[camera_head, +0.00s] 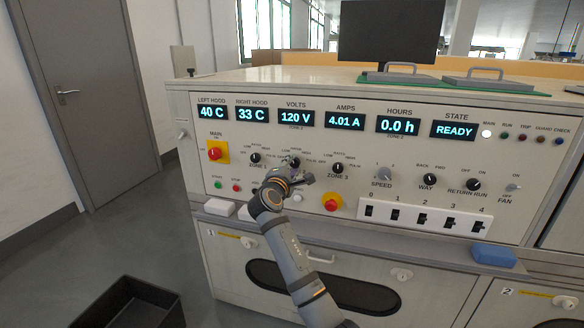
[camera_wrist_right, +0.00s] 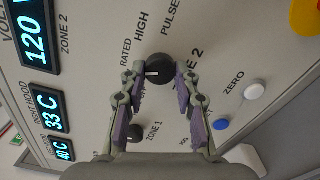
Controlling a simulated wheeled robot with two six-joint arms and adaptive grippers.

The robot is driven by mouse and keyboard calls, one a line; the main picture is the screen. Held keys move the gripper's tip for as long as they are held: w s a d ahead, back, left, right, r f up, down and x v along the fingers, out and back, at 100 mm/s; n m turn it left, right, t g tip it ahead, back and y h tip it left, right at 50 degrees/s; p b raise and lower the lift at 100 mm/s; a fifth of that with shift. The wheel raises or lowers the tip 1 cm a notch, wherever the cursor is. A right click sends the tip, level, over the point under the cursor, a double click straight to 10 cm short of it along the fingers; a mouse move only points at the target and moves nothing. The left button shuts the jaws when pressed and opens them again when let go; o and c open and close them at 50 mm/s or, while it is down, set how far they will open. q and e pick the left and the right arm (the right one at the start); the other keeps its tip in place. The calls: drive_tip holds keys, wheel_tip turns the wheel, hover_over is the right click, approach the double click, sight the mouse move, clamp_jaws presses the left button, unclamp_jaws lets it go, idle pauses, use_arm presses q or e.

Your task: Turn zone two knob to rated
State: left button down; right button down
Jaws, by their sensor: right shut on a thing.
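The zone two knob (camera_wrist_right: 159,67) is a round black knob with a white pointer line, on the sloping cream panel. In the right wrist view its line points left in the picture, below the printed RATED label (camera_wrist_right: 125,53); HIGH and PULSE are printed further round. My right gripper (camera_wrist_right: 160,72) has its fingertips on both sides of the knob and is shut on it. In the head view my right gripper (camera_head: 291,174) reaches up to the panel from below and hides most of this knob. My left gripper is in neither view.
The zone 1 knob (camera_head: 255,158) and zone 3 knob (camera_head: 338,168) flank the gripper closely. Red stop knobs (camera_head: 332,202) and a white switch strip (camera_head: 425,217) are on the panel. Displays above read 120 V, 4.01 A and READY. A black bin (camera_head: 127,303) stands on the floor.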

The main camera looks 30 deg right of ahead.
drive_tip(key=shift+f+m, duration=0.1)
drive_tip(key=shift+m, duration=1.1)
drive_tip(key=shift+m+b, duration=0.45)
drive_tip(key=shift+m, duration=0.35)
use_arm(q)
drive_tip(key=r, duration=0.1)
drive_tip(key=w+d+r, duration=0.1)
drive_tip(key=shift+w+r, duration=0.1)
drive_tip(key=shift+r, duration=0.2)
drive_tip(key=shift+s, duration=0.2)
